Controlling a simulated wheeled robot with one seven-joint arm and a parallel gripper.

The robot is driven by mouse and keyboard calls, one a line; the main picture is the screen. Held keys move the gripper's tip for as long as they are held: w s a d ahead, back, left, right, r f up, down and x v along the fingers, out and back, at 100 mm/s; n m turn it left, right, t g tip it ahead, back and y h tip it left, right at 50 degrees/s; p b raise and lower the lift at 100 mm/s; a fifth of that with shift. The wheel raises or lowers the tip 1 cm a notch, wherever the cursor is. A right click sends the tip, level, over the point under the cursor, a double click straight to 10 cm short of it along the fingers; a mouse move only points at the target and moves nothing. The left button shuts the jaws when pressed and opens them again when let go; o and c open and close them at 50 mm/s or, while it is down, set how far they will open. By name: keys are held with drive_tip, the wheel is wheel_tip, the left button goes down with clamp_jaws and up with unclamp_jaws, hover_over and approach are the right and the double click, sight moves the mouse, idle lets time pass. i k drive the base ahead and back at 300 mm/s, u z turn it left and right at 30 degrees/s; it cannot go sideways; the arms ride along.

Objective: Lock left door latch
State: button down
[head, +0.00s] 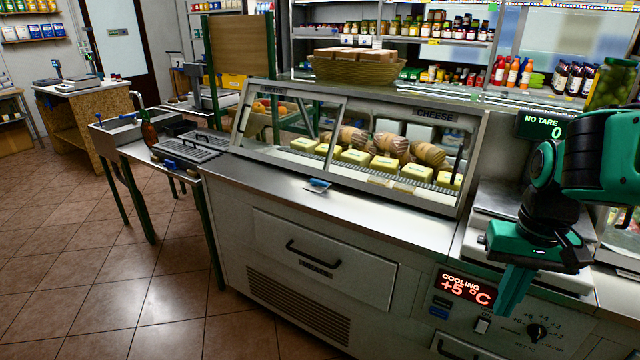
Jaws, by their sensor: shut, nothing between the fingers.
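The glass-fronted display case (345,98) stands on the counter in the middle. Its left glass door (285,115) is labelled MEATS and its right one (405,150) CHEESE; both have dark handles. A small blue piece (318,185) sits at the foot of the case, near the left door; I cannot tell if it is the latch. Below, a front panel (325,247) marked MEATS has a black handle (309,256) and looks closed. My gripper (512,292) is shut and empty, pointing down at the right, by the COOLING display, well away from the left door.
A steel scale (500,200) and a NO TARE display (541,125) are at the right, near my arm. A control panel with a black knob (537,331) is below. A side table with a grey slicing board (190,147) stands left. The tiled floor (110,270) is clear.

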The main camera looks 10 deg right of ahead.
sight(314, 182)
drive_tip(key=u, duration=0.05)
drive_tip(key=i, duration=1)
drive_tip(key=z, duration=0.05)
